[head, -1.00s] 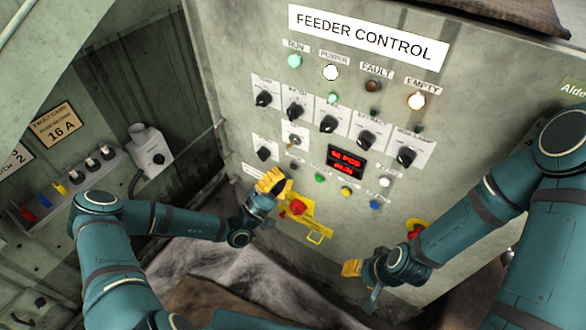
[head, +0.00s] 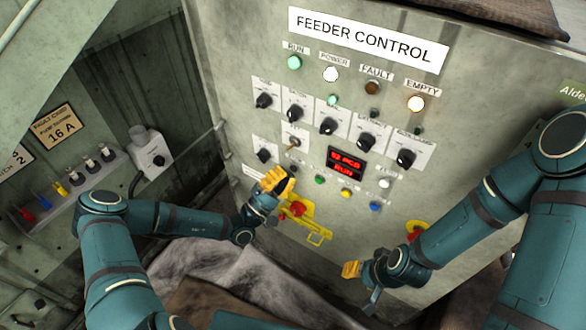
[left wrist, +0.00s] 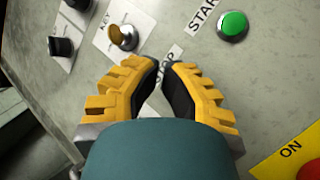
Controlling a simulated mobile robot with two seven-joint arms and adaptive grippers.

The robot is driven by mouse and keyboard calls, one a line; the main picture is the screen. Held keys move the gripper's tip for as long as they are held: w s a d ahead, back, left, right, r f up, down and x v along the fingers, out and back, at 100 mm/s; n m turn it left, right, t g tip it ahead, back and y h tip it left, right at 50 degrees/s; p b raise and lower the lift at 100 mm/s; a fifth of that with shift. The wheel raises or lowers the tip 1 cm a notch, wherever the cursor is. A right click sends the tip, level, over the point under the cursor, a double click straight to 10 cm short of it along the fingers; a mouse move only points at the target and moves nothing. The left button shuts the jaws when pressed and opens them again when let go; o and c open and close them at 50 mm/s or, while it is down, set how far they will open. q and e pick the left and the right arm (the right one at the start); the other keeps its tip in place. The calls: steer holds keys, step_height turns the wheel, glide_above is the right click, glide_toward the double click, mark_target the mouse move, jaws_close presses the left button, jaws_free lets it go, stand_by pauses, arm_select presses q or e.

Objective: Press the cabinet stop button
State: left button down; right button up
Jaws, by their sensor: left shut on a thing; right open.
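The feeder control cabinet (head: 240,60) faces me with its panel tilted in the head view. My left gripper (head: 284,184) is at the lower left of the panel, fingers nearly together. In the left wrist view, its fingertips (left wrist: 161,68) are over a label ending in "OP", left of the green start button (left wrist: 232,25). The button at that label is hidden by the fingers. What lies between the jaws, and any contact with the panel, cannot be made out. My right gripper (head: 351,270) is open and empty below the panel's controls.
A yellow plate with a red switch (head: 297,208) is just below my left gripper. A key switch (left wrist: 123,36) is close to its fingers. A red button on yellow (head: 415,229) is at the lower right. Black knobs (head: 328,125) and a red display (head: 346,161) are above.

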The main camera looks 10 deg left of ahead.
arm_select(q)
steer(key=shift+w, duration=0.15)
stand_by(0.6)
steer(key=shift+w+d, duration=0.15)
steer(key=shift+w, duration=0.1)
steer(key=shift+w+d+p, duration=0.1)
steer(key=shift+w+p, duration=0.25)
steer(key=shift+w, duration=0.05)
stand_by(0.8)
steer(key=shift+s, duration=0.1)
steer(key=shift+s+a+p, duration=0.25)
steer(key=shift+s+p, duration=0.3)
steer(key=shift+s, duration=0.15)
steer(key=s, duration=0.1)
steer(key=s+a+p, duration=0.1)
steer(key=s, duration=0.1)
steer(key=s+p, duration=0.1)
steer(key=shift+s+a, duration=0.35)
